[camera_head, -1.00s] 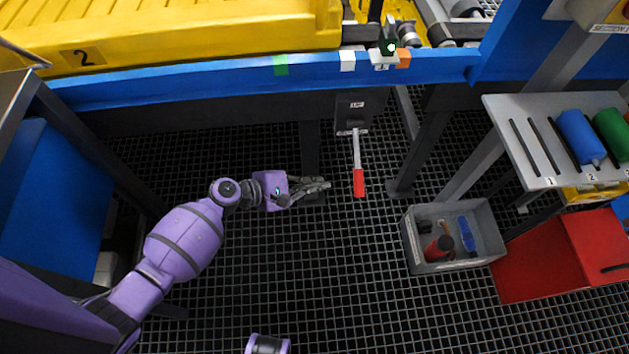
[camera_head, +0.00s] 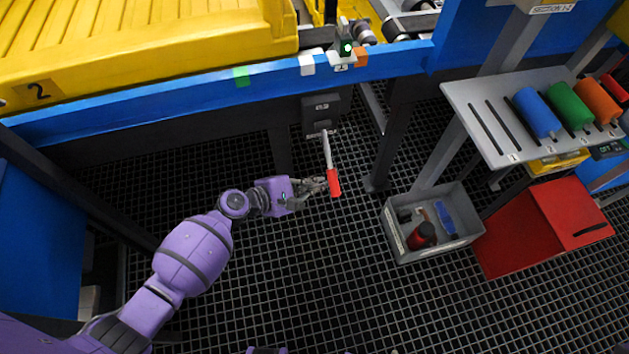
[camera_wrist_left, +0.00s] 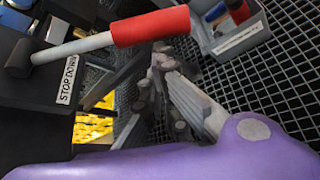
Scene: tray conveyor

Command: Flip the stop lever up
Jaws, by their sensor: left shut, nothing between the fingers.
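The stop lever has a pale rod and a red handle (camera_head: 333,183), and hangs down from a dark box (camera_head: 321,112) under the blue beam. The lever also shows in the left wrist view, with its red handle (camera_wrist_left: 151,26) crossing the top and a label reading STOP DOWN on the box. My left gripper (camera_head: 322,184) is shut and empty, its fingertips just left of the handle. In the left wrist view the fingertips (camera_wrist_left: 164,62) are close below the handle; I cannot tell whether they touch it.
A grey bin (camera_head: 432,225) with several items stands right of the lever. Beyond it are a red box (camera_head: 535,230) and a slotted shelf (camera_head: 480,120) with coloured rollers. A dark support leg (camera_head: 383,150) stands right of the lever.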

